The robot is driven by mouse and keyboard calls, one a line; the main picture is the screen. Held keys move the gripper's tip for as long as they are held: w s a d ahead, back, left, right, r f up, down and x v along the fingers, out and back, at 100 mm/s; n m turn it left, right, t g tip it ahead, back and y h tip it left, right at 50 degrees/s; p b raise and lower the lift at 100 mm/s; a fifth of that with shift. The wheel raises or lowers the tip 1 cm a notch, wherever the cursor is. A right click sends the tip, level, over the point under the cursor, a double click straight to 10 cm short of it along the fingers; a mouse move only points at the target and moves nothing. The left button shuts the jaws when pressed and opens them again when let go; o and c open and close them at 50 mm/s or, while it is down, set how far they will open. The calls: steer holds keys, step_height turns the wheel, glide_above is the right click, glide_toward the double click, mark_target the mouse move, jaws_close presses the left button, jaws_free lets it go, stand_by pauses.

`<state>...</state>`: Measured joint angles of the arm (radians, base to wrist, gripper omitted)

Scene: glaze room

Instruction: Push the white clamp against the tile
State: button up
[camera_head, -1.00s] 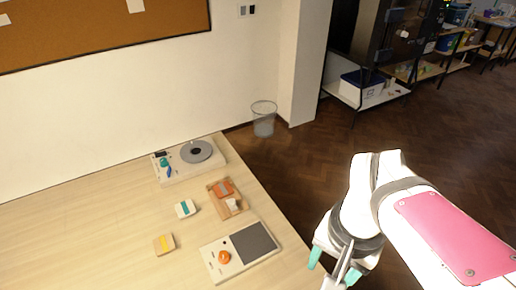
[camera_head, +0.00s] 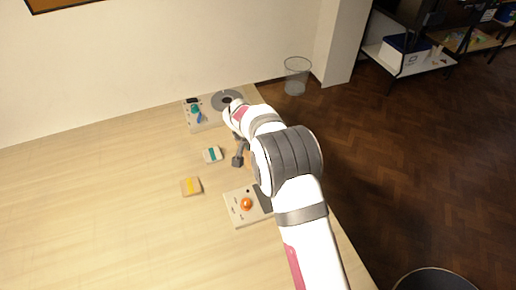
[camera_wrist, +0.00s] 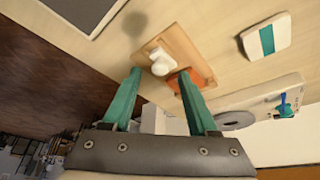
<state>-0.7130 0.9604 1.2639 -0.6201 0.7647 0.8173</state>
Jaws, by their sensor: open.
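The white clamp (camera_wrist: 160,62) sits on a small wooden board (camera_wrist: 178,42) in the wrist view. The orange tile (camera_wrist: 200,79) lies on the same board, just right of the clamp in that view, partly hidden by a finger. I cannot tell whether clamp and tile touch. My gripper (camera_wrist: 159,74) is open, its two teal fingers spread with the clamp showing between their tips and nothing held. The right finger overlaps the tile in the picture; contact is unclear. In the head view my arm hides nearly all of the board, clamp and tile.
A teal-striped block (camera_head: 212,154) and a yellow-striped block (camera_head: 191,186) lie on the table (camera_head: 110,200). A panel with an orange knob (camera_head: 236,215) is in front, and a device with a grey disc (camera_head: 226,100) is behind. The table's left side is clear.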

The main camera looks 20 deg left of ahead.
steer(key=shift+x, duration=1)
steer(key=shift+r, duration=0.1)
jaws_close()
stand_by(0.6)
